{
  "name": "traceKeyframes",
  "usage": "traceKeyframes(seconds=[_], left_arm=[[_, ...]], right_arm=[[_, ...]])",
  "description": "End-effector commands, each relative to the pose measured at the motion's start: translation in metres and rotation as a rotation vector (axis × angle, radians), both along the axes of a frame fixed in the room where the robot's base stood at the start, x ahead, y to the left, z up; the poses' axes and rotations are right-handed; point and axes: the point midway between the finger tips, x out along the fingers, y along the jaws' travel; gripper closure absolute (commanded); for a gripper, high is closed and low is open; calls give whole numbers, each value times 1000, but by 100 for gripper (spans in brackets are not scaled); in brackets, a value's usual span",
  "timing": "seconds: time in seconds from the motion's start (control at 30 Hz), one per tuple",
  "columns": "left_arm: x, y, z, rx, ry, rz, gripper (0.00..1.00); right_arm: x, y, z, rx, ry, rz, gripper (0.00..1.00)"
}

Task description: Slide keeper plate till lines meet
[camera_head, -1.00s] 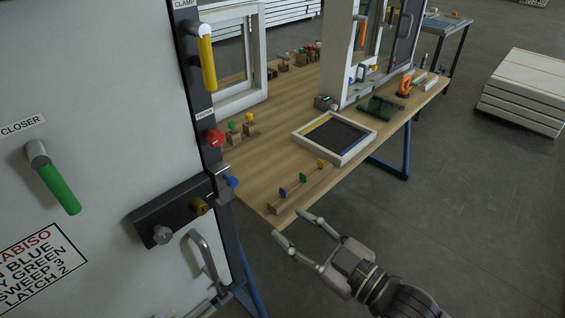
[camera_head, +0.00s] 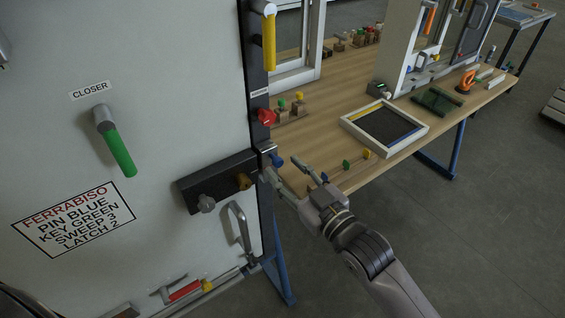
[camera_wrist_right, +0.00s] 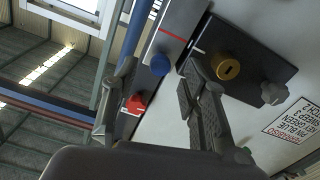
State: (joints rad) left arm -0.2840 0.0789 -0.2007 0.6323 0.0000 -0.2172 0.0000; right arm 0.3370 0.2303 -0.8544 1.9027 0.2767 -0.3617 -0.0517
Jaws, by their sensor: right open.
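The keeper plate (camera_wrist_right: 178,24) shows in the right wrist view as a pale grey plate with a red line across it. Its blue knob (camera_wrist_right: 160,65) also shows in the head view (camera_head: 276,159). The dark lock case (camera_wrist_right: 238,62) with a brass cylinder (camera_wrist_right: 228,67) sits beside the plate. My right gripper (camera_head: 283,167) is open at the door edge. In the wrist view its fingers (camera_wrist_right: 160,72) lie either side of the blue knob, with no clear contact. My left gripper is out of view.
The white door (camera_head: 165,60) carries a green closer handle (camera_head: 120,153), a pull handle (camera_head: 238,225) and an instruction sign (camera_head: 72,220). A red knob (camera_head: 265,116) and yellow clamp handle (camera_head: 269,42) are above the blue knob. The workbench (camera_head: 330,110) stands behind the gripper.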

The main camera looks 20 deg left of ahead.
Motion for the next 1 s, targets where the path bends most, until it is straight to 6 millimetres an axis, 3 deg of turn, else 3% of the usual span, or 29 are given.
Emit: traceKeyframes(seconds=[0.3,0.53,1.0], left_arm=[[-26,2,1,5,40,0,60],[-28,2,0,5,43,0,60],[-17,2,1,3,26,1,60]], right_arm=[[14,19,0,-2,0,1,59],[14,18,-1,-1,0,0,60],[14,18,-1,-1,1,0,91]])
